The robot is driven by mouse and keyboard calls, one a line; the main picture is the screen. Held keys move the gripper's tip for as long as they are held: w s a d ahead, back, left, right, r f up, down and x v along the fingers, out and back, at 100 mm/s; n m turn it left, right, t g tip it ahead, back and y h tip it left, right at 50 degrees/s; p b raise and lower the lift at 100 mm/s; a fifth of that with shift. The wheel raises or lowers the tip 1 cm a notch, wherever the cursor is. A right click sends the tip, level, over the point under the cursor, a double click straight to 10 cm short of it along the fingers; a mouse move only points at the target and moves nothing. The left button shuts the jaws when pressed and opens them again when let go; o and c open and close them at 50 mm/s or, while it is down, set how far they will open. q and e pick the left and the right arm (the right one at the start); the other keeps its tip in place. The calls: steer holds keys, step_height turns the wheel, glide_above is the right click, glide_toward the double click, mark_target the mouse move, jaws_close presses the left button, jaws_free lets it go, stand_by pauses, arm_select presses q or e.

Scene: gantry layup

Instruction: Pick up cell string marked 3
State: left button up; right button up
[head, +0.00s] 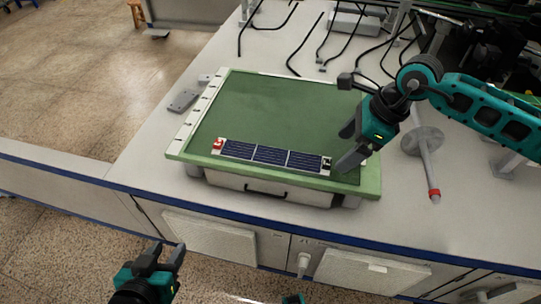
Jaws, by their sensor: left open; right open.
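A cell string (272,156) of dark blue cells lies along the near edge of the green mat (268,110). It has a red-and-white end piece at its left end and a black one at its right end. The number on it is too small to read. My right gripper (346,149) is open above the right end of the string, with its fingers pointing left; I cannot tell if it touches. My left gripper (166,252) is open and empty, low in front of the bench, well away from the string.
A grey block (183,100) lies left of the mat on the white bench. Black cables (330,40) lie at the back. The bench front left is clear.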

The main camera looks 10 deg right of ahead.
mark_target(326, 162)
steer(key=shift+w+b+x, duration=0.15)
steer(key=shift+b+x, duration=0.15)
steer(key=shift+x, duration=1.3)
steer(key=shift+w+b+x, duration=0.1)
steer(key=shift+b+x, duration=0.15)
steer(key=shift+x, duration=1.3)
steer(key=shift+r, duration=0.1)
steer(key=shift+c, duration=0.3)
steer(key=c, duration=1.1)
